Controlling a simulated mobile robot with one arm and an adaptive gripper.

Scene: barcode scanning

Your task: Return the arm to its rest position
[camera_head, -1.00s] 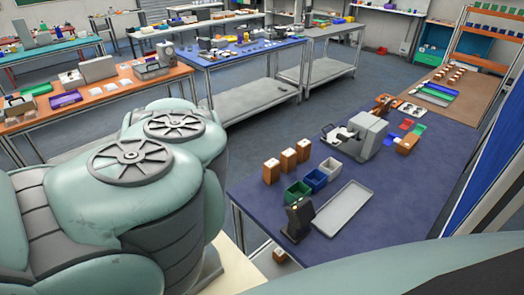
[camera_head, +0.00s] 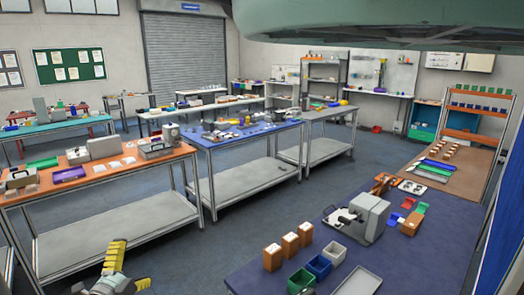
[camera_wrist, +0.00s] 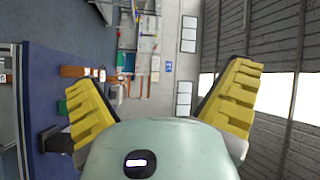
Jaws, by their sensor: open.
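My gripper (camera_wrist: 163,108) shows in the wrist view with its two yellow ribbed fingers wide apart and nothing between them. In the head view a yellow finger of my gripper (camera_head: 116,258) shows at the bottom left, in front of the orange-topped bench. It is apart from the blue table and its objects. A large pale green part of my own body crosses the top right of the head view. The rest of my arm is mostly out of view.
The near blue table (camera_head: 365,250) holds several brown boxes (camera_head: 290,244), small bins (camera_head: 319,266), a grey tray (camera_head: 360,284) and a grey machine (camera_head: 368,214). An orange bench (camera_head: 110,170) stands at left, a blue bench (camera_head: 243,138) behind. Grey floor lies between.

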